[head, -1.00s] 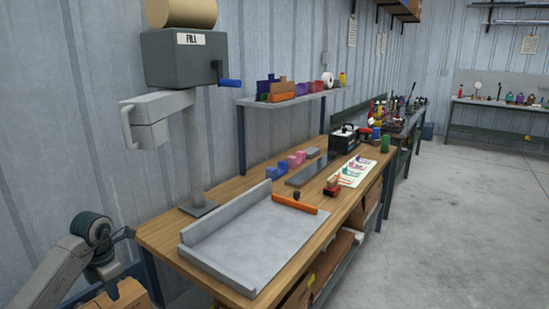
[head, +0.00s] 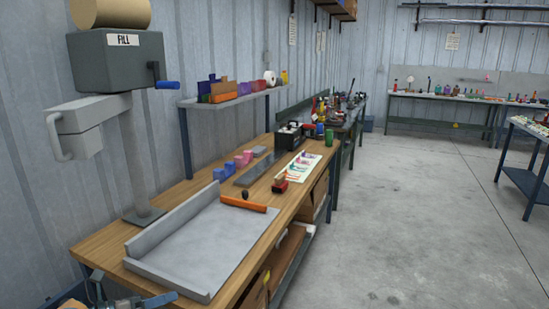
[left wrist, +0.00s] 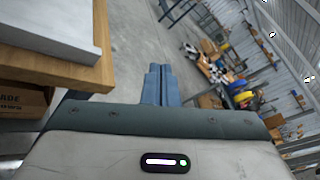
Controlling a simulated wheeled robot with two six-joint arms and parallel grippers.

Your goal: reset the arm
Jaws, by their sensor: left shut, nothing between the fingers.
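My left gripper (head: 165,299) shows at the bottom left edge of the head view, low beside the near end of the wooden workbench (head: 100,250). Most of my left arm is below the picture. In the left wrist view its two blue-grey fingers (left wrist: 160,84) are together with nothing between them, and they point out over the floor. The bench corner lies to the left of them in that view. My right gripper is in neither view.
A grey metal tray (head: 205,255) lies on the bench, with an orange bar (head: 243,203) at its far edge. A grey fill machine (head: 118,60) stands behind. A shelf (head: 225,98) holds several coloured blocks. The concrete floor (head: 410,230) to the right is open.

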